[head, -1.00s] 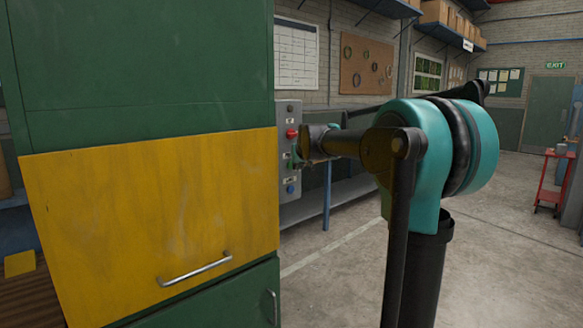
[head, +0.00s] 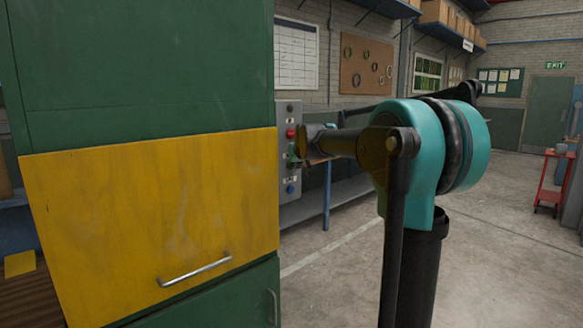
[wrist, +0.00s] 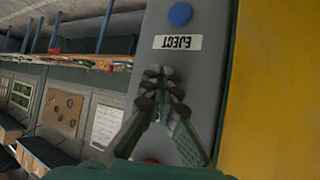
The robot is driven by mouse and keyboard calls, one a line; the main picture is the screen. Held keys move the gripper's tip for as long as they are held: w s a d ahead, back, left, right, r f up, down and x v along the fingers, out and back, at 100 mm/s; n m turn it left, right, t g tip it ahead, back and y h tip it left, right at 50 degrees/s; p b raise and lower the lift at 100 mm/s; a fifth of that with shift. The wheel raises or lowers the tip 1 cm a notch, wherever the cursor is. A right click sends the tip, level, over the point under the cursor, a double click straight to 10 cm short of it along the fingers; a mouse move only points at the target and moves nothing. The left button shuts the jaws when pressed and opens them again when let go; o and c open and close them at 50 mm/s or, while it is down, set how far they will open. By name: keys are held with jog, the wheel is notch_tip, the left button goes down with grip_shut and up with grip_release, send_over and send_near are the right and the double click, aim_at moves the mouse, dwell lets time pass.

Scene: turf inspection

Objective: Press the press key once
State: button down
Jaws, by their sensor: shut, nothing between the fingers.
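A grey control panel (head: 282,170) stands beside the green cabinet and also fills the middle of the wrist view (wrist: 213,75). It has a red button (head: 291,133) and a blue button (head: 290,188); the blue one also shows in the wrist view (wrist: 180,14), by an upside-down label (wrist: 178,42) reading EJECT. Part of the red one shows at the wrist view's bottom edge (wrist: 150,161). My gripper (wrist: 160,76) is shut and empty, its tips over the panel between red and blue. It hides what lies beneath, so I cannot see a press key or tell contact.
A green cabinet (head: 140,70) with a yellow drawer front (head: 130,210) and a metal handle (head: 194,270) stands close on the left of the panel. A blue-legged bench (head: 326,200) lies behind. A red cart (head: 549,190) is far right.

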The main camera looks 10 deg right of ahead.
jog(key=shift+w+a, duration=0.1)
jog(key=shift+w, duration=0.1)
jog(key=shift+s, duration=0.1)
dwell(0.5)
jog(key=shift+s+d, duration=0.5)
jog(key=shift+s, duration=0.1)
jog(key=s+d, duration=0.1)
jog(key=s, duration=0.1)
jog(key=s+d, duration=0.2)
dwell(0.5)
dwell(0.4)
jog(key=s+d+f+g, duration=0.1)
jog(key=s+f+g, duration=0.2)
jog(key=s+f, duration=1.4)
jog(key=s+d+f+m+g+h, duration=0.1)
jog(key=s+d+f+g, duration=0.1)
jog(key=s+f, duration=1.6)
jog(key=s+g, duration=0.1)
jog(key=s, duration=0.3)
jog(key=shift+s+f+g, duration=0.15)
jog(key=shift+s+g, duration=0.15)
jog(key=shift+s, duration=0.05)
